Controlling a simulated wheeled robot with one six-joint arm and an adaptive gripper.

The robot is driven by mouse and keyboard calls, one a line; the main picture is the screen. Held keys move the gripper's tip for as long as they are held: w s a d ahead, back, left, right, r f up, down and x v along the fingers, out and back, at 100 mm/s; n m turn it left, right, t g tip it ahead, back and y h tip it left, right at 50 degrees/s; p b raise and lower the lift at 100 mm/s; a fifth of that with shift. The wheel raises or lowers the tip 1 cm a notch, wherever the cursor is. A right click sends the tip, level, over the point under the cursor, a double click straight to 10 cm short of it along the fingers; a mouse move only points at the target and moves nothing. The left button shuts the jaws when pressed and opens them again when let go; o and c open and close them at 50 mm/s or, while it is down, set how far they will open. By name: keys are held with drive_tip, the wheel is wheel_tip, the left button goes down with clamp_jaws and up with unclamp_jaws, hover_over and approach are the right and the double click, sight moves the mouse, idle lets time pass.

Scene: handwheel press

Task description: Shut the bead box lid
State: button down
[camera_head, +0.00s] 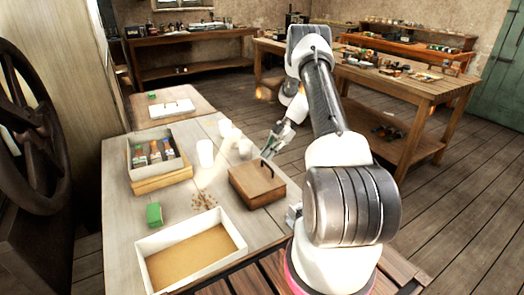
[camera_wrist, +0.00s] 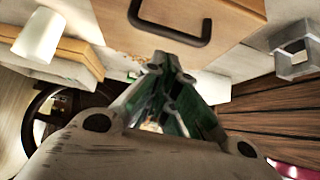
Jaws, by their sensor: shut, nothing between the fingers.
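The bead box (camera_head: 264,200) is a small brown wooden box near the right edge of the pale table. Its lid (camera_head: 250,178) looks flat on top of the box, with no gap that I can see. A dark bar handle (camera_head: 268,168) stands on the lid, and it also shows in the wrist view (camera_wrist: 170,36). My gripper (camera_head: 267,154) is just beyond the box on its far right side, close to the handle. In the wrist view my gripper (camera_wrist: 166,62) has its fingers together and empty, just short of the handle. Contact cannot be told.
A white tray with a tan floor (camera_head: 141,267), a green block (camera_head: 154,214), scattered beads (camera_head: 204,201), a white cup (camera_head: 205,153) and a box of bottles (camera_head: 130,160) share the table (camera_head: 115,215). A dark handwheel (camera_head: 60,135) stands at left.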

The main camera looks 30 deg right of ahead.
drive_tip(key=shift+d+f, duration=0.4)
drive_tip(key=shift+f, duration=0.2)
drive_tip(key=shift+d+f, duration=0.4)
drive_tip(key=shift+f, duration=0.2)
